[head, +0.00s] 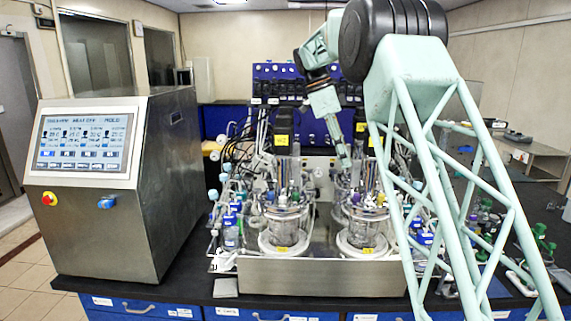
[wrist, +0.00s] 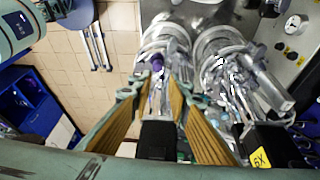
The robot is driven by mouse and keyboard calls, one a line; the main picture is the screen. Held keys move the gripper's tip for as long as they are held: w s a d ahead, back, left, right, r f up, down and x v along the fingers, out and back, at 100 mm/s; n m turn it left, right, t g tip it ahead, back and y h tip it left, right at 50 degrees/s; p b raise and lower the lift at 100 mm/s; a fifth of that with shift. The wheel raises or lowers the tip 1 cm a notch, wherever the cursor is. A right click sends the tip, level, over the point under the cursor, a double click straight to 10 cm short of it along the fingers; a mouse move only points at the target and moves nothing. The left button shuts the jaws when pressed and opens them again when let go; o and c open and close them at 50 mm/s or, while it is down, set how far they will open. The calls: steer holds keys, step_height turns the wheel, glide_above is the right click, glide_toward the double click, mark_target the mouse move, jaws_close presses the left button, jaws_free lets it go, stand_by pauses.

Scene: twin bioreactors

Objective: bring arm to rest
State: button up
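My arm, pale green, reaches over the twin bioreactors in the head view. My gripper (head: 344,160) hangs down, slightly tilted, above and behind the glass vessels. In the wrist view my gripper (wrist: 157,88) shows two fingers with tan ribbed pads standing apart, with nothing held between them. The left bioreactor vessel (head: 285,232) and the right bioreactor vessel (head: 364,232) stand on a steel base. In the wrist view, vessel tops with tubing and metal fittings (wrist: 235,65) lie beyond the fingertips. The gap between gripper and fittings is hard to judge.
A steel control cabinet with a screen (head: 84,142) stands at the left. A blue rack (head: 278,85) with dark units is behind the vessels. Tubes and cables crowd around them. Green-capped bottles (head: 541,235) stand on the dark bench at the right.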

steer(key=s+d+r+n+t+y+b, duration=0.15)
steer(key=s+n, duration=0.25)
steer(key=s, duration=0.7)
steer(key=s+a+r+n+b, duration=0.1)
steer(key=s+r+n+b, duration=0.15)
steer(key=s, duration=0.75)
steer(key=s+d+r+n+t+y+b, duration=0.15)
steer(key=s+n, duration=0.25)
steer(key=s, duration=0.7)
steer(key=s+f+n+b, duration=0.1)
steer(key=s+f+n, duration=0.2)
steer(key=s, duration=0.7)
steer(key=s+a+f+n+t+b, duration=0.1)
steer(key=s+f+n, duration=0.2)
steer(key=s+f, duration=0.4)
steer(key=s+a+f+n+t+y+b, duration=0.1)
steer(key=s+f+n, duration=0.2)
steer(key=s, duration=1.2)
steer(key=shift+a+f, duration=0.15)
steer(key=shift+f, duration=0.95)
steer(key=shift+n, duration=0.25)
